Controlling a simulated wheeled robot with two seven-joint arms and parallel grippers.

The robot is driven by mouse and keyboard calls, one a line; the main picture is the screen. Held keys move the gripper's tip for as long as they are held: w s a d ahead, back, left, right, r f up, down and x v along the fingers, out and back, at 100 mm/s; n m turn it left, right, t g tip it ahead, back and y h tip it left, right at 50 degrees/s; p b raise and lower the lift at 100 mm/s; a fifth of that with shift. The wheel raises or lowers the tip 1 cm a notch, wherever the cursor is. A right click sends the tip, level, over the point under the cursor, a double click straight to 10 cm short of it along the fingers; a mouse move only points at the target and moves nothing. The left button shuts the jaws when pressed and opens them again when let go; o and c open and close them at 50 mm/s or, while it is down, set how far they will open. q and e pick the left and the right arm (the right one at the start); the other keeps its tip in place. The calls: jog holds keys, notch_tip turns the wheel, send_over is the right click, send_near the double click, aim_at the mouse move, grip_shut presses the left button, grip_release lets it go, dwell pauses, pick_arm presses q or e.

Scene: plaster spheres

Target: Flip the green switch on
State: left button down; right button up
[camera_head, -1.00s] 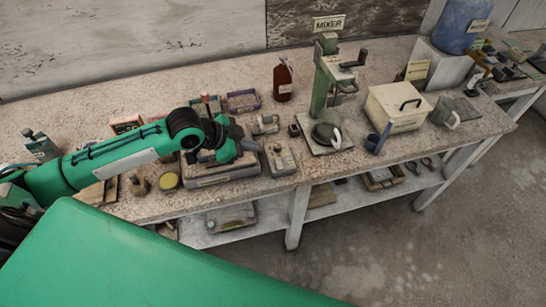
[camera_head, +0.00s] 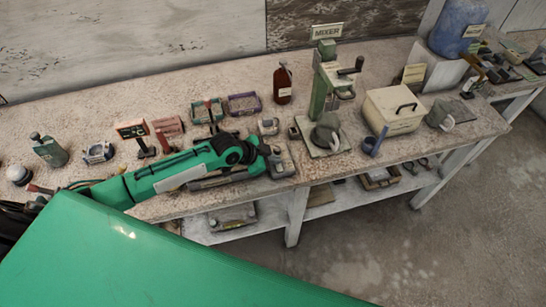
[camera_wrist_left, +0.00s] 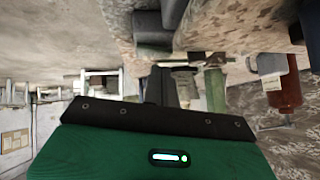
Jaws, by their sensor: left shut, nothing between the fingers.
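My left arm reaches in from the left over the front of the bench. My left gripper (camera_head: 266,150) is shut and empty, beside a small grey box (camera_head: 281,161) near the front edge. In the left wrist view the dark fingers (camera_wrist_left: 168,84) are together. I cannot make out a green switch for certain. A grey unit (camera_head: 212,180) is largely hidden under the arm. My right gripper is not in view.
A brown bottle (camera_head: 283,84) and trays with green (camera_head: 207,111) and purple (camera_head: 243,104) rims are behind. The bench's back left is clear.

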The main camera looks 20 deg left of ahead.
pick_arm(q)
jog(key=shift+a+f, duration=0.1)
jog(key=shift+f, duration=0.35)
